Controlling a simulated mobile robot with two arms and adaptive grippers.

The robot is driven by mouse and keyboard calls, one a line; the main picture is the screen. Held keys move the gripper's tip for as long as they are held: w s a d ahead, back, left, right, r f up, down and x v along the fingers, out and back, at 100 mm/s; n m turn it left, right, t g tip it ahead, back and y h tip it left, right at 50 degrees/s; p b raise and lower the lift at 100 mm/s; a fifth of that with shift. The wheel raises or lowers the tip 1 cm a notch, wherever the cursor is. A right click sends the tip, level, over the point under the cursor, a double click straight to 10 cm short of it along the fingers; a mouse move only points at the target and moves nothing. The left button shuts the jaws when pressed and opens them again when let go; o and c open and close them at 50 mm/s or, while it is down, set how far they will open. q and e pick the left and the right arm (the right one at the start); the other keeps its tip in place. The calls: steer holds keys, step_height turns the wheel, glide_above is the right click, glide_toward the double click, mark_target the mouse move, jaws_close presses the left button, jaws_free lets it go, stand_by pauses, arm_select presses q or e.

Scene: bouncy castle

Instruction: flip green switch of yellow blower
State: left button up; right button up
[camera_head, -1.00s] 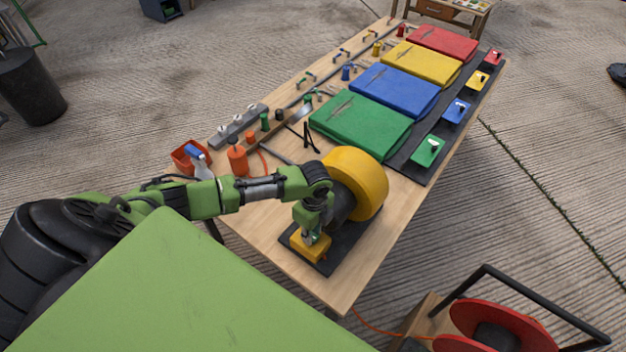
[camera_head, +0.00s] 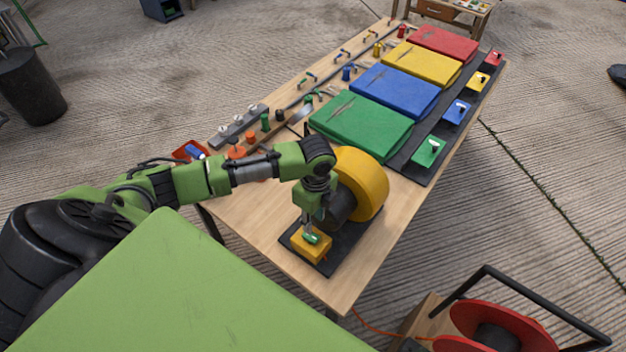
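The yellow blower (camera_head: 365,182) stands on a black base plate (camera_head: 345,247) at the near end of the wooden table. A yellow box (camera_head: 311,250) sits on the same plate, at its near left corner, with the green switch (camera_head: 312,238) on its top. My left gripper (camera_head: 309,228) points down just above the switch, very close to it. The frame is too small to tell whether its fingers are open or shut, or whether they touch the switch. My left arm hides part of the blower's left side. My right gripper is out of view.
Green (camera_head: 361,129), blue (camera_head: 396,90), yellow (camera_head: 424,63) and red (camera_head: 443,42) folded pieces lie along the table. An orange-red bin (camera_head: 181,152) stands at the left edge.

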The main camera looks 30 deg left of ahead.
arm_select(q)
step_height(320, 180, up, 4)
stand_by(0.6)
